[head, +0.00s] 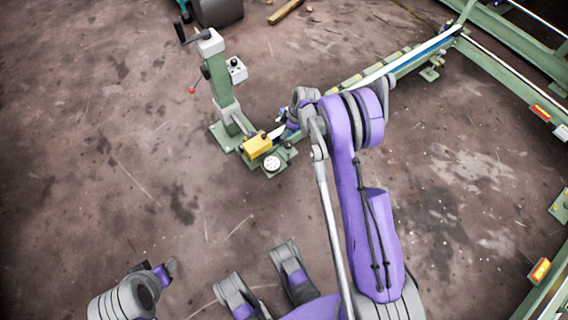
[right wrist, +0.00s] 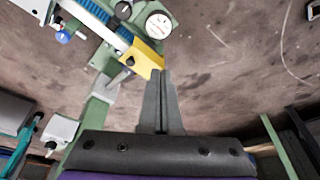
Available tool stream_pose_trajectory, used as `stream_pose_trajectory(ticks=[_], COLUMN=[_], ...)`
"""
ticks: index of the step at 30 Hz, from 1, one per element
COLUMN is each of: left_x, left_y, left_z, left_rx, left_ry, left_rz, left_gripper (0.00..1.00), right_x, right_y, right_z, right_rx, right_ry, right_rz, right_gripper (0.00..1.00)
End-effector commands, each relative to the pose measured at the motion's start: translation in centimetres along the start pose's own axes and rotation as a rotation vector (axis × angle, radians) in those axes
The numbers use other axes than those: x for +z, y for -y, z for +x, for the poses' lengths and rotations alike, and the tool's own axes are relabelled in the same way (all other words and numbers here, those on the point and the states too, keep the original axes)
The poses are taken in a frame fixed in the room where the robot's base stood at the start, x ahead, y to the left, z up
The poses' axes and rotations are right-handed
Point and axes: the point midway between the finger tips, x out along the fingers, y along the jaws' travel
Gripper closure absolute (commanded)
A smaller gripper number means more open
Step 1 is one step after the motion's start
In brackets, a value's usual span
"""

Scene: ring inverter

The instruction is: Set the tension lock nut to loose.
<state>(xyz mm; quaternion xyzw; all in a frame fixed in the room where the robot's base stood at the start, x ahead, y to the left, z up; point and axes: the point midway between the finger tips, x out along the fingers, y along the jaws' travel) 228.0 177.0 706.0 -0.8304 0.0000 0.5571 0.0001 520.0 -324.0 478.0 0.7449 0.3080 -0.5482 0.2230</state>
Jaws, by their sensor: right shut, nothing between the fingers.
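The green ring-inverter stand (head: 219,85) is upright left of centre in the head view, with a yellow block (head: 257,145) and a round white dial (head: 272,163) at its foot. I cannot single out the tension lock nut for certain. In the right wrist view, a black knob (right wrist: 123,10) sits near the dial (right wrist: 158,25), and a blue knob (right wrist: 63,37) is farther left. My right gripper (right wrist: 161,73) is shut and empty, its tips close to the yellow block (right wrist: 143,58); contact is unclear. The arm hides much of it in the head view. My left gripper (head: 171,265) is low left, its fingers unclear.
A black crank (head: 190,35) and a red-knobbed lever (head: 194,89) stick out from the stand. A green rail (head: 405,64) runs up and right from its foot. Green frames line the right edge. The floor left of the stand is clear.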

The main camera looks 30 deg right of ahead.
Motion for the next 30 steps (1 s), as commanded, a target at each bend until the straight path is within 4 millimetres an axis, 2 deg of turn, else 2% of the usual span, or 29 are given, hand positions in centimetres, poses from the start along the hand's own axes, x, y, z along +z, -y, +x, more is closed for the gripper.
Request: stream_pose_trajectory(ticks=[1,3,6,9,13,25,30], left_x=[0.5,0.8,1.0,1.1,1.2,1.2,1.4], left_y=[0.0,0.0,0.0,0.0,0.0,0.0,0.0], left_z=[1.8,2.9,4.0,4.5,4.8,4.8,5.4], left_rx=[0.000,0.000,0.000,0.000,0.000,0.000,0.000], left_ry=[0.006,0.009,0.012,0.013,0.013,0.013,0.014], left_rz=[0.000,0.000,0.000,0.000,0.000,0.000,0.000], left_gripper=[0.50,0.50,0.50,0.50,0.50,0.50,0.50], right_x=[1.9,3.8,6.0,7.5,8.3,8.3,8.2], right_y=[-1.1,-2.0,-2.7,-3.0,-3.1,-3.1,-2.9], right_z=[4.1,7.7,11.6,14.0,15.2,15.6,17.8], right_rx=[-0.012,-0.027,-0.041,-0.051,-0.056,-0.056,-0.056], right_ry=[-0.002,-0.012,-0.025,-0.034,-0.041,-0.041,-0.041], right_rz=[-0.027,-0.071,-0.123,-0.157,-0.178,-0.181,-0.181], right_gripper=[1.00,1.00,1.00,1.00,1.00,1.00,1.00])
